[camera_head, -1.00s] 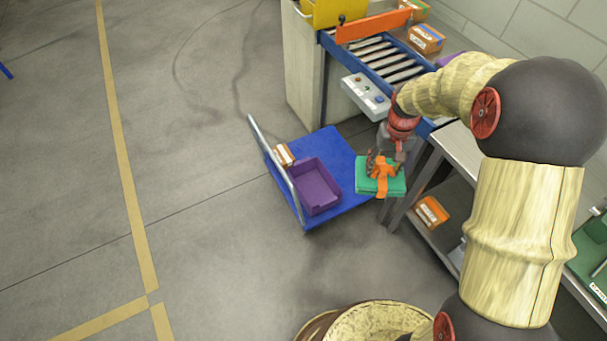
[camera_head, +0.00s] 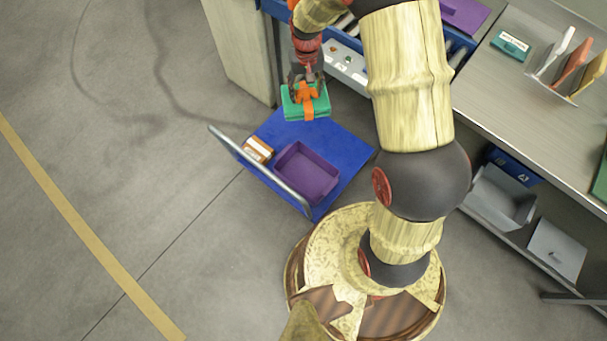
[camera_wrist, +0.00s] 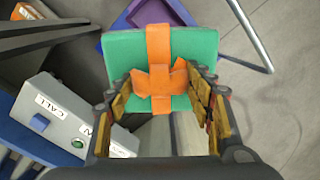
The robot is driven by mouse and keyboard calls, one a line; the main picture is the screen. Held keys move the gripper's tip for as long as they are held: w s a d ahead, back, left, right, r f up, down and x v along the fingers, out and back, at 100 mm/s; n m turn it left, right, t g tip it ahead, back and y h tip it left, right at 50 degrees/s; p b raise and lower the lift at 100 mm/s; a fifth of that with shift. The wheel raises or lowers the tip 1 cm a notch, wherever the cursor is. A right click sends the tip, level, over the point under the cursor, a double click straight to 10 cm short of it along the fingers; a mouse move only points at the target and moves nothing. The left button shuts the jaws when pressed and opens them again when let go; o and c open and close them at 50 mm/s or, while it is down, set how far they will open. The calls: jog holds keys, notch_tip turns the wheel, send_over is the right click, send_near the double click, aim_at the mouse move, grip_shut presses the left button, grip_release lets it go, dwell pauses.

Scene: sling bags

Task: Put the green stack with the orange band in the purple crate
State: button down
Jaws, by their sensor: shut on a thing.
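The green stack with the orange band (camera_head: 292,109) hangs from my gripper (camera_head: 308,84), over the back corner of the blue cart. In the wrist view the stack (camera_wrist: 203,46) fills the upper middle, and my gripper (camera_wrist: 165,90) is shut on the orange bow on top of its band. The purple crate (camera_head: 306,173) sits on the blue cart, below the stack in the head view. The crate looks empty. In the wrist view a part of the crate (camera_wrist: 148,13) shows behind the stack.
A brown and white box (camera_head: 258,150) stands on the blue cart (camera_head: 345,142) beside the crate. The cart's grey handle (camera_head: 262,172) runs along its left side. A conveyor with a grey button box (camera_head: 345,62) lies behind. A grey workbench (camera_head: 495,85) stands at right.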

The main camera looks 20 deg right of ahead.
notch_tip(320, 180, down, 10)
jog(key=w+m+b, duration=0.2)
jog(key=m+b, duration=0.8)
jog(key=b, duration=0.3)
send_over(306, 178)
notch_tip(306, 178, down, 47)
jog(key=shift+f+b, duration=0.65)
jog(key=shift+f, duration=1.3)
jog(key=shift+f, duration=0.1)
jog(key=shift+f, duration=0.1)
jog(key=c, duration=0.8)
grip_release()
jog(key=shift+o, duration=0.2)
